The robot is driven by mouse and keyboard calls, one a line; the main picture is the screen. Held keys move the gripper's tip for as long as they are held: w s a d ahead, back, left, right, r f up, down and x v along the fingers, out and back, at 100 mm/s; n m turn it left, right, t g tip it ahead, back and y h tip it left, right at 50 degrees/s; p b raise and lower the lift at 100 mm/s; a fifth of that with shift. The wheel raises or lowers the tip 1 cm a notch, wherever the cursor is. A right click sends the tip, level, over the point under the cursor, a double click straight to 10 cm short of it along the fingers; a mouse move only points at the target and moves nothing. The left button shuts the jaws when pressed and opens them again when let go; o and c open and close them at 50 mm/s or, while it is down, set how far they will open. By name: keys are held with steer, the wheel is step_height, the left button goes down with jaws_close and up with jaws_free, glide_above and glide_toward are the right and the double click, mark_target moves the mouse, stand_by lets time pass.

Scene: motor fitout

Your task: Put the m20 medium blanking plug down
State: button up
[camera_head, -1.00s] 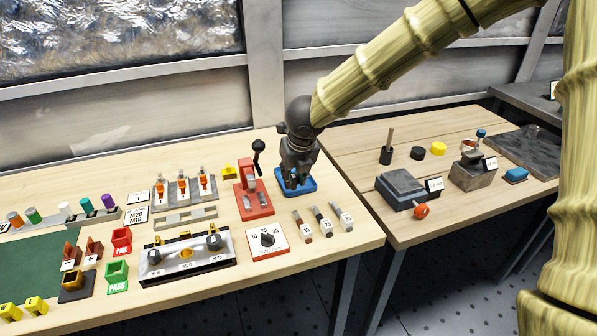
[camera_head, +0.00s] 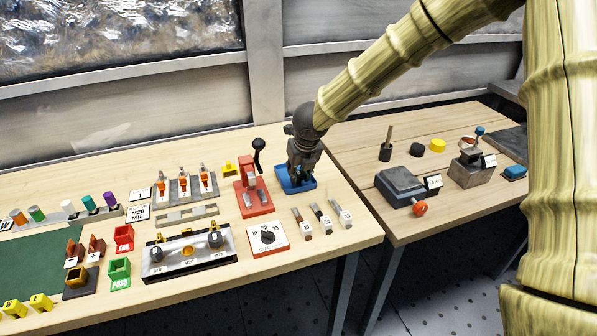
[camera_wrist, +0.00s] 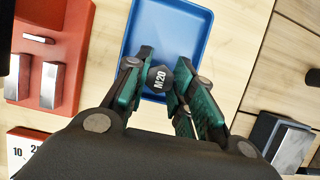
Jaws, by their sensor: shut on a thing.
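The M20 blanking plug (camera_wrist: 158,80) is a small dark hexagonal piece with white "M20" lettering, seen between my fingers in the wrist view. My gripper (camera_wrist: 158,86) is shut on it, with a green-padded finger at each side. Behind the plug is a blue tray (camera_wrist: 190,20); in the head view the blue tray (camera_head: 309,184) lies at the right end of the near bench. My gripper (camera_head: 300,178) points down over this tray. The plug is hidden by the fingers in the head view. I cannot tell whether it touches the tray floor.
A red lever press (camera_head: 254,200) stands just left of the tray. A dial box (camera_head: 268,238) and several small labelled tools (camera_head: 321,217) lie in front. A plate with dark plugs (camera_head: 190,260) is at the front left. The bench's right edge is close.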

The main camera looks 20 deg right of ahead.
steer(key=shift+f, duration=0.15)
steer(key=o, duration=0.8)
steer(key=shift+r, duration=0.2)
steer(key=v, duration=1.2)
